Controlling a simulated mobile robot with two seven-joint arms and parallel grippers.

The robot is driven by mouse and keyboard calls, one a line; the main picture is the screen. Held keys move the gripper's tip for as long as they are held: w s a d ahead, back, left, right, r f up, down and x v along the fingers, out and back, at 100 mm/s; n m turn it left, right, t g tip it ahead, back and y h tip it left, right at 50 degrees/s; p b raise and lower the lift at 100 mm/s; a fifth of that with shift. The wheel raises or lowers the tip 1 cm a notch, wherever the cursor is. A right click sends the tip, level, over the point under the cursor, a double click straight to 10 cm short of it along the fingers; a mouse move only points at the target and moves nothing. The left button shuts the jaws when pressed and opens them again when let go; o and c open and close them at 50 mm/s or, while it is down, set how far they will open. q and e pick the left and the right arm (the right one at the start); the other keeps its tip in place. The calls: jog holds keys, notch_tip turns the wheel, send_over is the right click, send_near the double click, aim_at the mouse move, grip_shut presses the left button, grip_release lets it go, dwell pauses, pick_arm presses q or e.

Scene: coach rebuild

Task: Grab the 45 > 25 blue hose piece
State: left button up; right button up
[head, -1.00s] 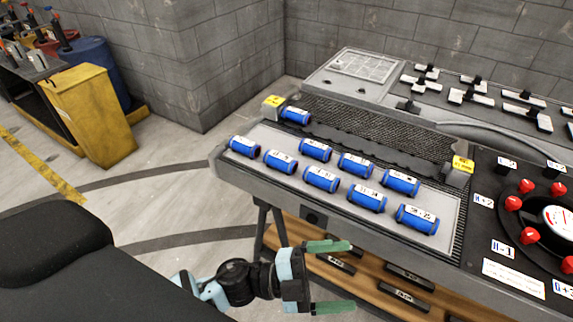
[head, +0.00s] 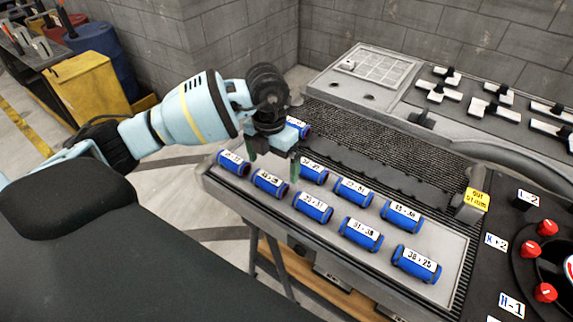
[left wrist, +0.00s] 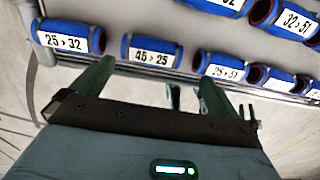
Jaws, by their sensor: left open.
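The blue hose piece labelled 45 > 25 (left wrist: 153,52) lies on the grey tray with its white label up. In the head view it appears to be the second piece (head: 270,182) from the left in the front row; its label is hard to read there. My left gripper (head: 273,163) is open and empty just above it. In the left wrist view the green fingertips (left wrist: 155,72) point toward the piece, one near each end. I cannot tell whether they touch it. My right gripper is not in view.
Similar blue pieces lie close by, including 25 > 32 (left wrist: 68,40) and 25 > 51 (left wrist: 222,67). The tray (head: 455,275) has a ribbed dark strip (head: 385,150) behind it. A yellow-labelled block (head: 475,200) and red knobs (head: 545,292) are at the right.

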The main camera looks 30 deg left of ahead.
aim_at(270, 178)
pick_arm(q)
jog(key=shift+w+a+r, duration=0.25)
jog(key=shift+a+r, duration=0.05)
jog(key=shift+s+r, duration=0.1)
jog(key=shift+s, duration=0.3)
jog(key=shift+f, duration=1.35)
jog(key=f, duration=0.5)
jog(key=shift+w+a, duration=0.15)
jog(key=shift+a, duration=0.1)
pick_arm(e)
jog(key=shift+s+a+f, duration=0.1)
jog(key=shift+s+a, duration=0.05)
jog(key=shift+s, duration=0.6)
